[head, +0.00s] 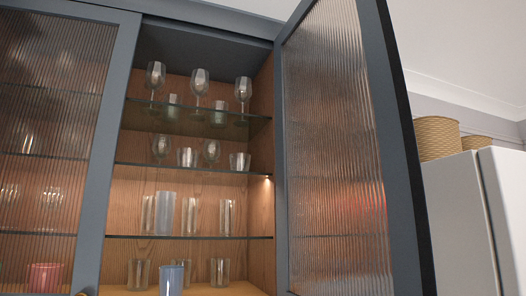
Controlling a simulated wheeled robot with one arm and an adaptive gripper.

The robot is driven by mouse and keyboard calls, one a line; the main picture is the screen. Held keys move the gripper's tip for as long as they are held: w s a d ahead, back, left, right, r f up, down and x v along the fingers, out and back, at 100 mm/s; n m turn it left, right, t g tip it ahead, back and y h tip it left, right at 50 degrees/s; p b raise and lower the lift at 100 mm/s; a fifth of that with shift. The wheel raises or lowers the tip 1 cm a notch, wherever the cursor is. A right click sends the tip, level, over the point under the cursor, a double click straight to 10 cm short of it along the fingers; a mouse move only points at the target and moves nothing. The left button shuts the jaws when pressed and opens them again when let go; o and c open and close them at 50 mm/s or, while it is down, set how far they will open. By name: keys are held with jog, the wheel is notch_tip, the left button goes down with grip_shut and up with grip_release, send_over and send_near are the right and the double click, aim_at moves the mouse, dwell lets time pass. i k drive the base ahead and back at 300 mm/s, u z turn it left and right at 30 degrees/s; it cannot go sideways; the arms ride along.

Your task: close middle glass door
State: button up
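A glass door (335,150) with a dark blue-grey frame and ribbed glass stands wide open at the right of the cabinet opening, swung out toward me. I take it to be the middle door. Its handle does not show, and its bottom edge is cut off by the frame. The open cabinet section (200,205) to its left shows a wooden back and glass shelves. My gripper is not in view.
A shut ribbed-glass door (60,120) is at left, with a small brass knob (84,293) at the bottom edge. Stemmed glasses (199,88) and tumblers stand on the shelves, a blue cup (171,280) below. A white fridge-like unit (465,220) with woven baskets (437,138) stands at right.

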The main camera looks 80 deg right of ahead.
aim_at(352, 218)
jog(key=u, duration=0.75)
jog(key=k, duration=1.95)
jog(key=z, duration=1.35)
jog(key=k, duration=1.3)
jog(key=u, duration=0.85)
jog(key=i, duration=0.65)
jog(key=z, duration=0.4)
